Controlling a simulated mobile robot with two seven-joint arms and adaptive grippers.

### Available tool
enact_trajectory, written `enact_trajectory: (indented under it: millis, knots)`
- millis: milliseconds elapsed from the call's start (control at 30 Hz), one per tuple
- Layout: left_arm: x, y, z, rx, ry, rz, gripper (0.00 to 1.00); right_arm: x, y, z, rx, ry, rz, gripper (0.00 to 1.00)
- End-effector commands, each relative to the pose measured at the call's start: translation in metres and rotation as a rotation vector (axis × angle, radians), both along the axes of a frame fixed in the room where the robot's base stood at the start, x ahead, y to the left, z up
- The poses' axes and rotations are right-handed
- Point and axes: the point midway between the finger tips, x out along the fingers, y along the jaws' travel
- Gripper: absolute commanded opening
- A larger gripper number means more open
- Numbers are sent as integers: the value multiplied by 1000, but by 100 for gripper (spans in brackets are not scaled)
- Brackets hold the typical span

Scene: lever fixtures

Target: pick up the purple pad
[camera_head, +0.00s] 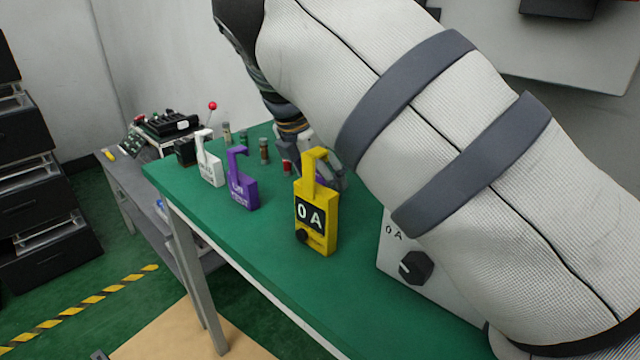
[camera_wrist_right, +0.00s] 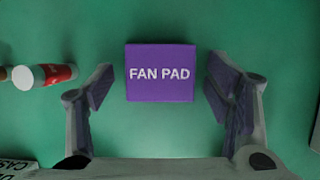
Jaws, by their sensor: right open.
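The purple pad (camera_wrist_right: 160,60), lettered "FAN PAD", lies on the green table top in the right wrist view, near the upper middle. My right gripper (camera_wrist_right: 160,88) is open, with one finger on each side of the pad and a gap of green on both sides. The fingers do not touch it. My left gripper is in neither view.
A red and white cylinder (camera_wrist_right: 45,76) lies left of the pad. On the green table (camera_head: 270,270) stand a purple lock-shaped piece (camera_head: 241,190), a white one (camera_head: 209,165), small cylinders (camera_head: 264,152) and a grey box with a black knob (camera_head: 400,250). A red-knobbed lever (camera_head: 212,106) is behind.

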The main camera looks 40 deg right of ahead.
Motion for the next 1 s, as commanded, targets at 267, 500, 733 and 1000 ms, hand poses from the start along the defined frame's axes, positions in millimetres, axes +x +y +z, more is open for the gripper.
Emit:
enact_trajectory:
  millis: [267, 500, 733, 1000]
  knots:
    - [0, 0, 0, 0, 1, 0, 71, 0, -1, -4, 1, 0, -1, 67]
    - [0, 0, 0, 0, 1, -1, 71, 0, -1, -4, 1, 0, -1, 30]
    - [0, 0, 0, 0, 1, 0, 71, 0, -1, -2, 1, 0, -1, 30]
    - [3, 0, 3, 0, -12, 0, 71, 1, -1, 57, 2, -8, 0, 30]
